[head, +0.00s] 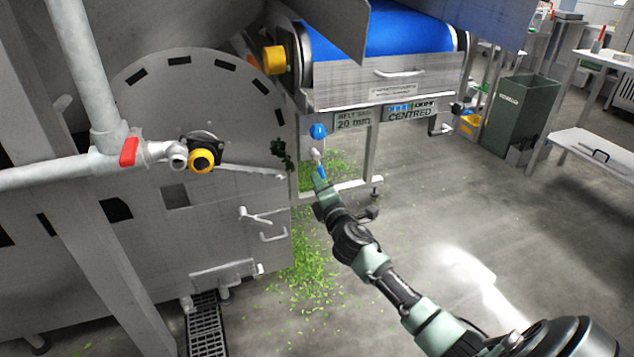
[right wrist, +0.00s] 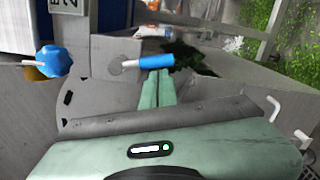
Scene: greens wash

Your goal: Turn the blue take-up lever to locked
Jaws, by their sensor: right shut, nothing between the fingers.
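The blue take-up lever shows in the head view as a short blue grip (head: 320,172) on a pale metal stem, just below a round blue knob (head: 318,131). In the right wrist view its blue grip (right wrist: 157,62) lies roughly sideways, with the stem running left to a pivot on a grey plate. My right gripper (head: 319,184) is shut and empty, its fingertips at the lever's grip. In the right wrist view the shut fingers (right wrist: 154,76) end right at the underside of the grip; I cannot tell whether they touch. My left gripper is out of view.
Green leaf scraps (head: 308,265) litter the floor. Open floor lies to the right.

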